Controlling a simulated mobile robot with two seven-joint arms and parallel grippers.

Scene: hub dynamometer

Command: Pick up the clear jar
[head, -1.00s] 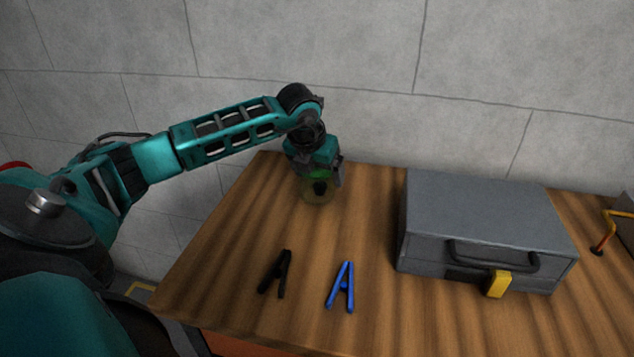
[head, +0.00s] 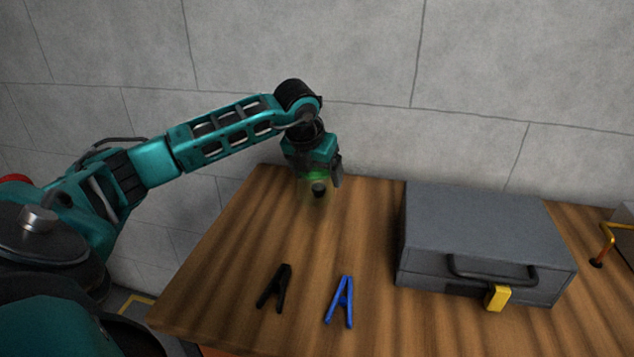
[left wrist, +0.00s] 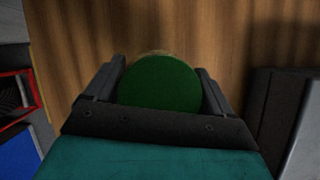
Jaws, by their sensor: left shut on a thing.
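The clear jar (head: 313,196) is see-through with a green lid and shows faintly under my left gripper (head: 319,184) at the back left of the table. In the left wrist view the round green lid (left wrist: 160,84) sits between the two dark fingers of my left gripper (left wrist: 162,90). The gripper is shut on the jar from above. Something dark shows at the jar, through or beside its clear wall. Whether the jar's base touches the table cannot be told. My right gripper is not in view.
A black clamp (head: 274,288) and a blue clamp (head: 340,302) lie on the wooden table (head: 220,290). A grey toolbox (head: 480,235) with a yellow latch (head: 497,297) stands to the right. An orange handle (head: 606,240) shows at the far right. A grey wall rises behind the table.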

